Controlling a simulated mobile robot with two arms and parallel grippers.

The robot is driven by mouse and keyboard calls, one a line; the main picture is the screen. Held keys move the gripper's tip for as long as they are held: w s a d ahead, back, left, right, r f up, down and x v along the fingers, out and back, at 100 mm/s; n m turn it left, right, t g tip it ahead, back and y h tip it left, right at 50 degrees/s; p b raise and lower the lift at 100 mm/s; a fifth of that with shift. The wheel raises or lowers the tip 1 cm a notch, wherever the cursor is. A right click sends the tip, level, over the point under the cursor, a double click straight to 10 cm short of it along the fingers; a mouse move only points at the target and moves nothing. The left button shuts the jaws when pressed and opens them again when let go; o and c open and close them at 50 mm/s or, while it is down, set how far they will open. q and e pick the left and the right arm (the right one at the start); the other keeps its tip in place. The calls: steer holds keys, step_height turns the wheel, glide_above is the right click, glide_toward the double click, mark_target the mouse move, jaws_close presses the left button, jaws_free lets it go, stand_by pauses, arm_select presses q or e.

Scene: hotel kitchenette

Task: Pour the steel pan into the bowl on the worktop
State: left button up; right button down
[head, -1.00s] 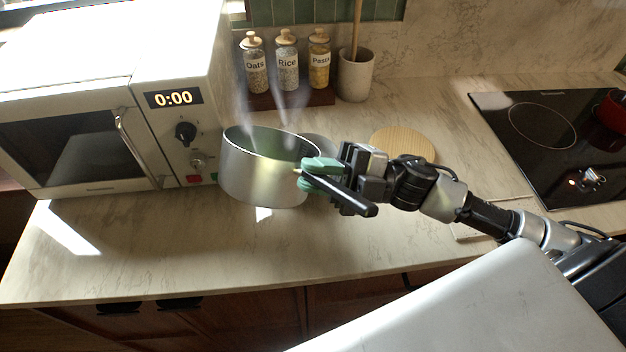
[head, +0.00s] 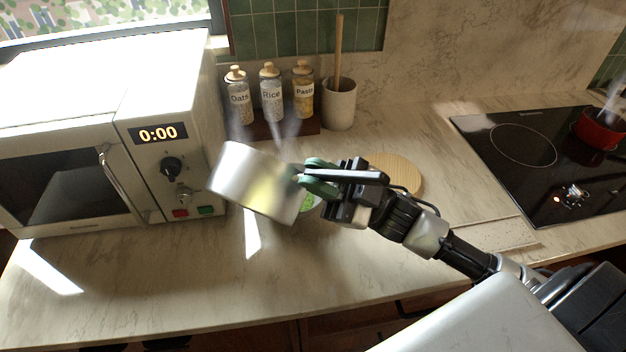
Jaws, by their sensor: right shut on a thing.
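The steel pan (head: 250,180) is in the air above the worktop (head: 330,265), tilted with its right side lower than its left. Its inside is turned away from me. A bit of green content (head: 309,202) shows just below the gripper, right of the pan's lower edge, seemingly in the bowl. The bowl is mostly hidden behind the pan and gripper. My left gripper is not in view.
A microwave (head: 165,135) stands close to the left of the pan. Oats, rice and pasta jars (head: 271,95) and a utensil pot (head: 339,105) stand behind. A round wooden board (head: 395,172) lies behind my right arm. A red pot (head: 598,130) steams on the hob (head: 540,150). The front worktop is clear.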

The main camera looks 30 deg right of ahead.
steer(key=w+d+f+m+t+h+p, duration=0.1)
steer(key=w+d+m+t+h+p, duration=0.2)
steer(key=m+t+h, duration=0.4)
steer(key=w+d+f+m+t+h+p, duration=0.1)
steer(key=w+d+m+t+h+p, duration=0.2)
steer(key=m+h, duration=0.8)
steer(key=shift+w+d+m+t, duration=1)
steer(key=shift+d+m+t, duration=1.4)
steer(key=shift+m, duration=2)
steer(key=shift+a+f, duration=0.15)
